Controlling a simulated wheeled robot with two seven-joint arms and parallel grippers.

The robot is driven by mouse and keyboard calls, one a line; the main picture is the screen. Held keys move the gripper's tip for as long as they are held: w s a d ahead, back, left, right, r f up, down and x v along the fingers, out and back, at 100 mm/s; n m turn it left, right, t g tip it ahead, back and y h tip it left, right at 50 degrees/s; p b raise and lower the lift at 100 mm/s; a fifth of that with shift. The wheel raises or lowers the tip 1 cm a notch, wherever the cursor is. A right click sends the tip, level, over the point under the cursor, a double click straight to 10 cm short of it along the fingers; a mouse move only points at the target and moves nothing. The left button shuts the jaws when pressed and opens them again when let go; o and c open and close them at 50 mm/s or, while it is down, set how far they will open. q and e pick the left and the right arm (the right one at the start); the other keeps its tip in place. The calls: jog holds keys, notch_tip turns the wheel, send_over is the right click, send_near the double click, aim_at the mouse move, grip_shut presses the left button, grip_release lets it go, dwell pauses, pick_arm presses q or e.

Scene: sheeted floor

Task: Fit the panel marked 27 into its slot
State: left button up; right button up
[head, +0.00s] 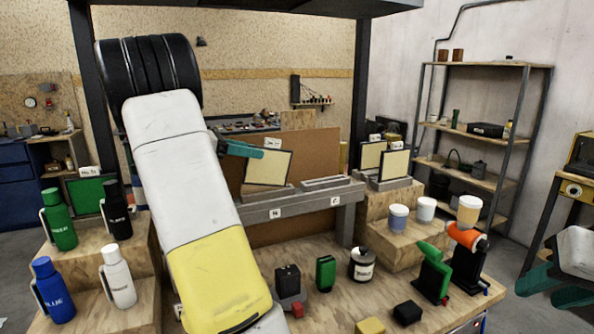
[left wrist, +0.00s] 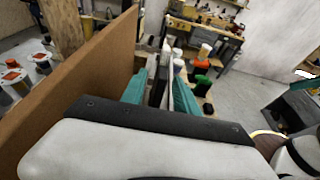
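A cream panel with a dark edge (head: 267,169) is at the middle of the head view, with a small white label on its top edge too small to read. My left gripper (head: 243,149) is at its upper left corner and appears shut on it. In the left wrist view the panel (left wrist: 166,72) shows nearly edge-on between the teal fingers. The panel leans slightly and its bottom is just at or above the left slot block (head: 262,199); I cannot tell whether it is inside. An empty slot block (head: 325,183) stands to its right. My right gripper (head: 556,288) looks open and empty at the right edge.
A brown board (head: 314,155) stands behind the slots. Two cream panels (head: 371,157) (head: 396,164) stand in a stand at right. A green panel (head: 88,194) and several bottles (head: 118,276) are at left.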

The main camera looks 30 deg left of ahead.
aim_at(267, 167)
pick_arm(q)
jog(key=x, duration=0.4)
jog(key=shift+w+d+f, duration=0.1)
jog(key=shift+w+d, duration=0.15)
jog(key=shift+w, duration=0.05)
grip_shut()
dwell(1.1)
